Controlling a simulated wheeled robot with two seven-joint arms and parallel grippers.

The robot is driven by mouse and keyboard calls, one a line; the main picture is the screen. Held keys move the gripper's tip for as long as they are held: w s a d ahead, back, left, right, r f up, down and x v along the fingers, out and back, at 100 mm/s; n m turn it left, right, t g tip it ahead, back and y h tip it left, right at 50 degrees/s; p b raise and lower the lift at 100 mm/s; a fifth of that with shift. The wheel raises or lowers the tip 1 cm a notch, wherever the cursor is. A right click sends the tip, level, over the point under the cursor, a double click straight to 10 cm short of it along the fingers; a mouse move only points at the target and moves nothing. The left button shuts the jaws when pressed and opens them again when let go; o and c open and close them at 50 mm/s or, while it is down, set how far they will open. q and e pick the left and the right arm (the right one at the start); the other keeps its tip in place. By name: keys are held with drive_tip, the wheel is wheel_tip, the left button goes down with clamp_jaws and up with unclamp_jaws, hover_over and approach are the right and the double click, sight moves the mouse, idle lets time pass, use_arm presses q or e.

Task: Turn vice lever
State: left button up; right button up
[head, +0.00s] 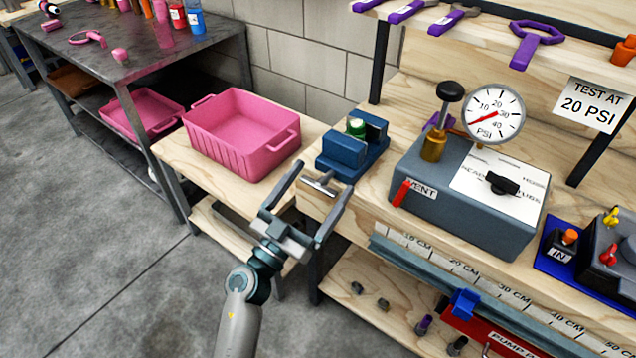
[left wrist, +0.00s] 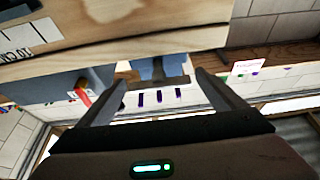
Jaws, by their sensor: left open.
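The blue vice (head: 352,150) sits on the wooden bench near its front left corner, with a green round piece (head: 356,127) between its jaws. Its grey metal lever (head: 320,187) sticks out at the front as a T-shaped bar. My left gripper (head: 322,190) is open, with its two fingers on either side of the lever in the head view. In the left wrist view the lever bar (left wrist: 160,83) shows between the open fingertips (left wrist: 165,85). I cannot tell whether the fingers touch it. My right gripper is not in view.
A pink bin (head: 240,135) stands on the lower wooden table to the left. A grey test box (head: 470,195) with a pressure gauge (head: 493,113) stands right of the vice. A ruler rail (head: 470,275) runs along the bench front. Floor at left is clear.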

use_arm(q)
drive_tip(key=shift+w, duration=0.1)
drive_tip(key=c, duration=1.1)
drive_tip(key=shift+o, duration=0.2)
